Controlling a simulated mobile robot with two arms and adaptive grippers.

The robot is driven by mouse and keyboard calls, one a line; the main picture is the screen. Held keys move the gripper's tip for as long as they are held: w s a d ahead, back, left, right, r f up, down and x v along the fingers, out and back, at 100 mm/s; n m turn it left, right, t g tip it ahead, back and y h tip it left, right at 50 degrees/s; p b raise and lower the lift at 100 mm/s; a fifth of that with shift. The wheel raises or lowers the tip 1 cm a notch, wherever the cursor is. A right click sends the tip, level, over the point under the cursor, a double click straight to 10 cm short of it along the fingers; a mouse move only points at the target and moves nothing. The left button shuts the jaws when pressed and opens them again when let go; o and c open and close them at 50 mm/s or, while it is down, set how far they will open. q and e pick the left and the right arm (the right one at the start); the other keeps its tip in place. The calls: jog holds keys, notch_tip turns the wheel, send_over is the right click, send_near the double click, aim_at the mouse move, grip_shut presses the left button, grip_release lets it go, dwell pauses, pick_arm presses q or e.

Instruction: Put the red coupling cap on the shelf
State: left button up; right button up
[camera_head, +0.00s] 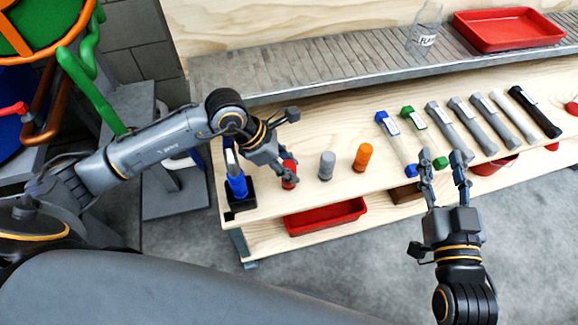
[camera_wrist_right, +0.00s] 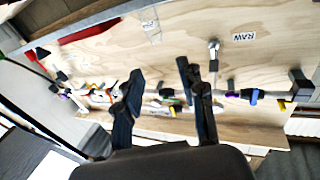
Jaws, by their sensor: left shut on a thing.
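The red coupling cap (camera_head: 289,170) is at the left part of the wooden bench, beside a grey cap (camera_head: 327,166) and an orange cap (camera_head: 363,157). My left gripper (camera_head: 290,150) is shut on the red cap; its fingers hide part of it. Whether the cap touches the bench I cannot tell. The grey slatted shelf (camera_head: 330,75) runs along the back, above the bench. My right gripper (camera_head: 441,160) is open and empty near the bench's front edge; its spread fingers also show in the right wrist view (camera_wrist_right: 160,75).
A clear bottle (camera_head: 425,28) and a red tray (camera_head: 508,28) stand on the shelf's right part. A blue item in a black holder (camera_head: 237,187) is left of the caps. Several filter-like tubes (camera_head: 440,125) lie to the right. A red bin (camera_head: 325,215) sits below.

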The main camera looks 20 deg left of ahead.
pick_arm(q)
jog(key=o, duration=1.1)
jog(key=shift+o, duration=0.2)
pick_arm(e)
jog(key=shift+r, duration=0.2)
pick_arm(q)
jog(key=shift+r, duration=0.1)
jog(key=p+v, duration=0.1)
jog(key=v, duration=0.5)
jog(key=shift+w+p, duration=0.1)
jog(key=shift+p, duration=0.2)
jog(key=p+v, duration=0.1)
jog(key=v, duration=0.5)
pick_arm(e)
jog(key=s+d+f+g+h, duration=0.1)
jog(key=s+f+g, duration=0.1)
jog(key=f, duration=0.3)
jog(key=s+d+f+g+h, duration=0.1)
jog(key=s+f+g, duration=0.1)
jog(key=f+g, duration=0.3)
jog(key=shift+s+d+f, duration=0.15)
jog(key=shift+d+f, duration=0.2)
jog(key=shift+f, duration=0.25)
jog(key=shift+s, duration=0.1)
